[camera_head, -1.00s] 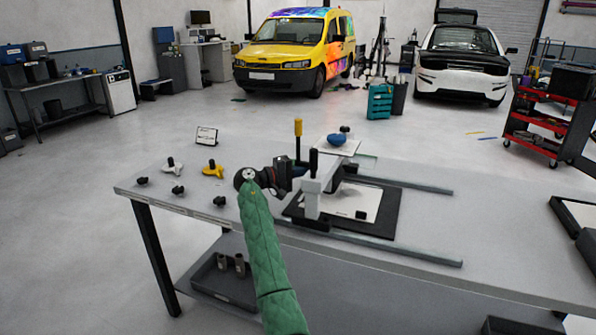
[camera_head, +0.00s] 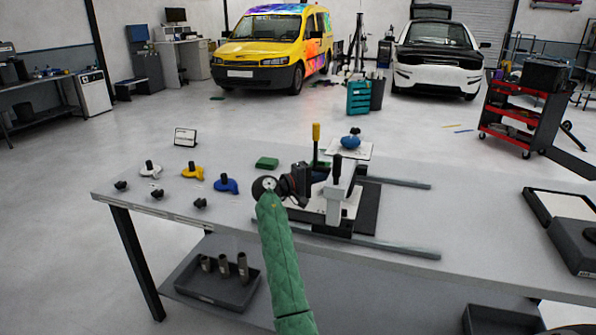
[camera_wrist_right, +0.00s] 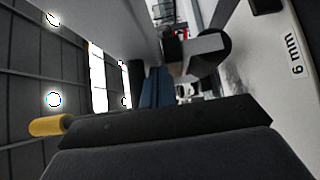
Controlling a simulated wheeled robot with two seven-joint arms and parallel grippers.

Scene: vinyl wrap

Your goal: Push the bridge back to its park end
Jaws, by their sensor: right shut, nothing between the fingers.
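The bridge (camera_head: 342,200) is a pale grey gantry with a black upright knob on top. It stands across two parallel rails, the front rail (camera_head: 385,246) and the back rail (camera_head: 398,182), over a dark mat (camera_head: 368,208) with a white sheet. My right gripper (camera_head: 314,186), on the green-sleeved arm, is shut and empty at the left side of the bridge. Its fingertips are partly hidden, so I cannot tell exact contact. In the right wrist view, a pale surface marked "6 mm" (camera_wrist_right: 285,45) is very close. My left gripper is not in view.
White, yellow and blue knobbed pieces (camera_head: 226,184) and several black knobs lie on the table's left. A yellow-handled post (camera_head: 316,135) and a blue object (camera_head: 350,142) stand behind the bridge. The rails right of the bridge are clear.

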